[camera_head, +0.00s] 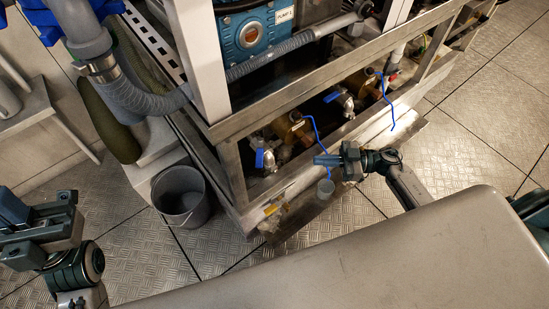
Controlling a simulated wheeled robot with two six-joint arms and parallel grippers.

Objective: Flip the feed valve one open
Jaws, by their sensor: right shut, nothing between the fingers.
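Two brass valves with long bent blue levers sit in the lower bay of the steel frame: a nearer one (289,128) and a farther one (361,82). Smaller valves with short blue handles also show, one at the left (264,159) and one in the middle (341,100). I see no readable label telling which is feed valve one. My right gripper (319,160) is shut and empty, pointing left, by the lower end of the nearer blue lever (315,131); contact cannot be told. My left gripper (14,226) is at the left edge, partly cut off; its jaws are unclear.
A steel frame rail (330,72) runs above the valves. A blue pump (249,32) and a grey hose (150,99) are above and left. Floor at right is clear.

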